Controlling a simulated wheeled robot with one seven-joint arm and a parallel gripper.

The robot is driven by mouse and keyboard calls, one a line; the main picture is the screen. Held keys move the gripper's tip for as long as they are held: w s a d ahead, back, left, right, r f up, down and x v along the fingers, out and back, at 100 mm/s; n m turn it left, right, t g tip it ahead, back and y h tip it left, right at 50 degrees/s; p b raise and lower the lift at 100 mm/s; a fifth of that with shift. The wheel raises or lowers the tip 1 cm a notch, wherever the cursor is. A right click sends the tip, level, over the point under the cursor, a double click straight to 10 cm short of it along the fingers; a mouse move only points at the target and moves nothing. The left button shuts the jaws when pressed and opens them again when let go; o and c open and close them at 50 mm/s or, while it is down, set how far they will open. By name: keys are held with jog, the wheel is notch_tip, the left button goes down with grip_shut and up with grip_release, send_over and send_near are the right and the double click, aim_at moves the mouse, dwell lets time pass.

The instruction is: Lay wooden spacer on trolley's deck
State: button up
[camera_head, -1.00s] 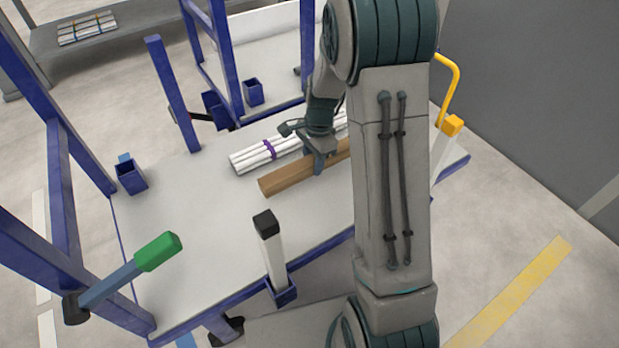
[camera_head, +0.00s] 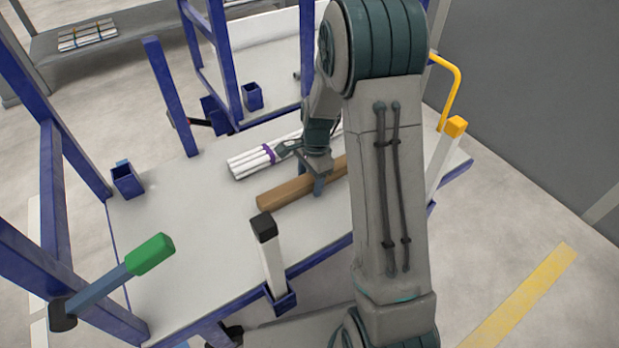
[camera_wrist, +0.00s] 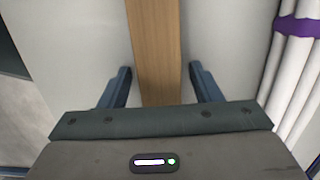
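The wooden spacer (camera_head: 285,193) is a long brown bar lying on the trolley's pale deck (camera_head: 190,245), beside a bundle of white pipes (camera_head: 250,163) and apart from it. My gripper (camera_head: 319,187) is at the spacer from above; my arm hides the spacer's right part. In the wrist view the spacer (camera_wrist: 155,45) runs between the two blue fingers of my gripper (camera_wrist: 161,85). There is a visible gap on each side, so the gripper is open around it. The white pipes (camera_wrist: 290,75) with a purple strap show to the right.
A white post with a black cap (camera_head: 266,250) stands at the deck's near edge. A white post with a yellow cap (camera_head: 443,155) stands at the right. Blue frame posts and a green-ended handle (camera_head: 150,254) are at the left. The deck's left part is clear.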

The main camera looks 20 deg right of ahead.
notch_tip(320, 180, up, 12)
jog(key=d+p, duration=0.1)
jog(key=p, duration=0.4)
jog(key=s+r+n, duration=0.3)
jog(key=s+n, duration=0.1)
jog(key=s, duration=0.3)
jog(key=s+a+r+n+t+h, duration=0.1)
jog(key=s+r+n, duration=0.1)
jog(key=s+n, duration=0.3)
jog(key=s+r+n, duration=0.3)
jog(key=s+n, duration=0.2)
jog(key=s, duration=0.3)
jog(key=shift+s+a+r+t, duration=0.3)
jog(key=shift+s, duration=0.05)
